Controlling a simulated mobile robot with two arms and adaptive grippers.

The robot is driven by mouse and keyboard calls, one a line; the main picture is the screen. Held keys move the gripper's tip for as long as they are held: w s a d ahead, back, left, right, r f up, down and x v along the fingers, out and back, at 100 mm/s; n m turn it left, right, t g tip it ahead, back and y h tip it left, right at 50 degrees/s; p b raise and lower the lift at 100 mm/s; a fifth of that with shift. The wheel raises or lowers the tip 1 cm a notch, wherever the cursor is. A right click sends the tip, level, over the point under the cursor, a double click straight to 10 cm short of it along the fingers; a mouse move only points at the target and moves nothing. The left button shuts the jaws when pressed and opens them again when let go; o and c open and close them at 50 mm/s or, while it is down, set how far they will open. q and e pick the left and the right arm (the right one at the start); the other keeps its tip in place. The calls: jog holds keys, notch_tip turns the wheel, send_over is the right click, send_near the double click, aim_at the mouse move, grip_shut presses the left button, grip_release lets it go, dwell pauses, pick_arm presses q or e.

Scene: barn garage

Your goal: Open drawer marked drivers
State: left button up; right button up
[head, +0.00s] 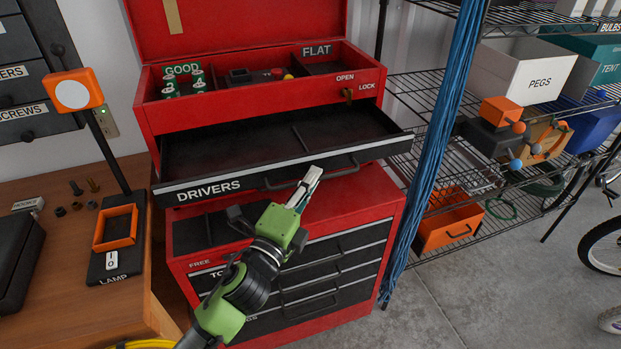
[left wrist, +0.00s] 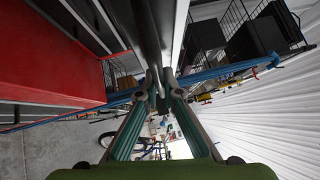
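The drawer marked DRIVERS (head: 210,190) is pulled out from the upper part of the red tool chest. Its black inside looks empty, with a thin divider. A dark bar handle (head: 341,173) runs along its front. My left gripper (head: 311,180), on a green and black arm, is at the middle of this handle. In the left wrist view its fingers (left wrist: 159,92) close in from both sides on the dark handle bar (left wrist: 157,72). The exact contact is partly hidden by the fingers. My right gripper is not in view.
Above the drawer is an open tray (head: 262,97) with an OPEN/LOCK key (head: 348,94). Below stand more closed drawers (head: 340,268). A wooden bench with a lamp (head: 118,235) is at left. Blue cables (head: 437,150) and wire shelves (head: 480,178) are close at right.

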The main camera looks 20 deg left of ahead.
pick_arm(q)
jog(key=o, duration=0.4)
jog(key=shift+o, duration=0.2)
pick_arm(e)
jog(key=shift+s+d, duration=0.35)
pick_arm(q)
jog(key=v, duration=1.2)
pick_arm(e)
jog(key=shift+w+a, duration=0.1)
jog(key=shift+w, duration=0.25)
